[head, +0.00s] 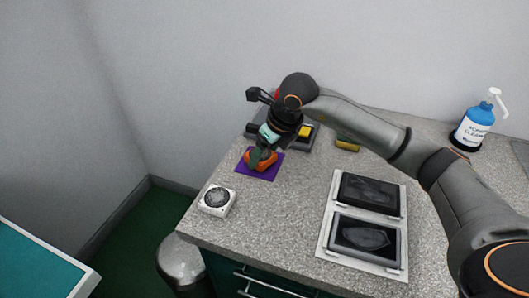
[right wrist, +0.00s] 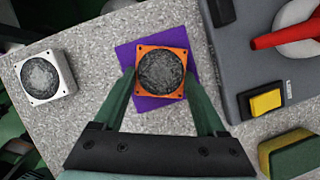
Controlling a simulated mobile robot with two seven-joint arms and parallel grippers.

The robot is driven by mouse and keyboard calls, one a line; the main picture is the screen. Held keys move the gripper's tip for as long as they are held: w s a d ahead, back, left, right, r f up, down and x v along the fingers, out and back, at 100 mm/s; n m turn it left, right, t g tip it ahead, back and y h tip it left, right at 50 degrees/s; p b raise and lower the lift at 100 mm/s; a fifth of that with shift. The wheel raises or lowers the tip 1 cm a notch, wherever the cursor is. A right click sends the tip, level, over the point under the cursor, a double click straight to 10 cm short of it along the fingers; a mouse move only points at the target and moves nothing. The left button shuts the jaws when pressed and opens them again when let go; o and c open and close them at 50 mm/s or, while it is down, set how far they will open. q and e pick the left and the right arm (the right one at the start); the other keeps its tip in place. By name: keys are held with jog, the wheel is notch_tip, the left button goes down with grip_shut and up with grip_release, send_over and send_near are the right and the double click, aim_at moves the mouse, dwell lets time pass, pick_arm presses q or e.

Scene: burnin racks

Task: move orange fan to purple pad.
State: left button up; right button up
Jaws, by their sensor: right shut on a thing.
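The orange fan (right wrist: 161,74) has a square orange frame and a dark round grille. In the right wrist view it is between the two fingers of my right gripper (right wrist: 163,90), which is shut on it. The purple pad (right wrist: 149,102) lies flat on the counter under the fan, turned at an angle to it. In the head view the fan (head: 262,160) is over the purple pad (head: 268,172), partly hidden by my right gripper (head: 260,153). I cannot tell whether the fan touches the pad. My left gripper is not in view.
A white fan (head: 217,200) stands on the counter left of the pad. A grey device (right wrist: 235,70) with a yellow switch and a sponge (head: 347,144) are to the right. Two dark trays (head: 363,238) lie nearer the front. A cleaner bottle (head: 473,126) stands at the back right.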

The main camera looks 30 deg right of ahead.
jog(key=shift+f, duration=0.1)
jog(key=shift+f, duration=0.15)
jog(key=o, duration=1.3)
jog(key=v, duration=1.2)
